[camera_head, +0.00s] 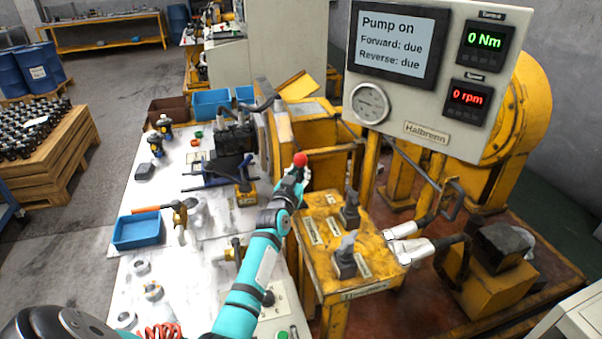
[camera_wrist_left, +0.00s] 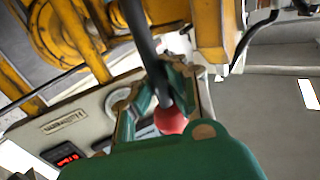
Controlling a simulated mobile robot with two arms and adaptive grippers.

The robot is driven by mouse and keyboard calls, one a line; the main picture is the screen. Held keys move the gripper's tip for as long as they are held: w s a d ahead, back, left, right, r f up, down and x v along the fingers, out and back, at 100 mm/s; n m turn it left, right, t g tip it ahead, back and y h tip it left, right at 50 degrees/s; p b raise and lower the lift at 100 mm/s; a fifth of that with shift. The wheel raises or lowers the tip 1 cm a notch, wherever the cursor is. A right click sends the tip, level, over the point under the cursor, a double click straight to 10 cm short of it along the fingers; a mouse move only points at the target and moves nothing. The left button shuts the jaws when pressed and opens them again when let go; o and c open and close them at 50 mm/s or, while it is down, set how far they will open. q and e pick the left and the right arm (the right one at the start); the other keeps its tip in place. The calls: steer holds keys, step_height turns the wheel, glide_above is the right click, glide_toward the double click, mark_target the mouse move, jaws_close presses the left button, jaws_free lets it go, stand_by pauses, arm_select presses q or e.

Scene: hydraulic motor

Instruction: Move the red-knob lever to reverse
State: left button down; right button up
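The red knob (camera_head: 300,159) tops a dark lever beside the yellow machine in the head view. In the left wrist view the red knob (camera_wrist_left: 170,119) sits between my fingers, and the black lever shaft (camera_wrist_left: 143,40) runs up and away from it. My left gripper (camera_head: 297,172) is at the knob; in the wrist view my left gripper (camera_wrist_left: 165,85) has its fingers closed in around the shaft just past the knob. The lever's base is hidden in the head view. The display (camera_head: 394,45) reads "Pump on", "Forward: due", "Reverse: due". My right gripper is not in view.
The gauges read 0 Nm (camera_head: 484,41) and 0 rpm (camera_head: 467,97). A yellow stand (camera_head: 355,268) with two grey-black levers is right of my arm. A white bench (camera_head: 205,240) with tools and a blue bin (camera_head: 138,231) is left of it.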

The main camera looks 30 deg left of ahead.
arm_select(q)
steer(key=shift+f, duration=0.2)
steer(key=shift+s+a+f+b, duration=0.1)
steer(key=shift+s+f+b, duration=0.1)
steer(key=shift+b, duration=0.25)
steer(key=s+a+n+b, duration=0.1)
steer(key=b, duration=0.1)
steer(key=s+a+n+t+y+b, duration=0.1)
steer(key=n+b, duration=0.1)
steer(key=s+a+f+n+t+b, duration=0.1)
steer(key=b, duration=0.1)
steer(key=shift+s+f+n, duration=0.1)
steer(key=shift+s+n, duration=0.3)
steer(key=shift+a, duration=0.1)
steer(key=c, duration=1.3)
jaws_free()
steer(key=shift+s+r, duration=0.25)
steer(key=shift+s, duration=0.05)
steer(key=shift+a, duration=0.1)
steer(key=shift+w, duration=0.1)
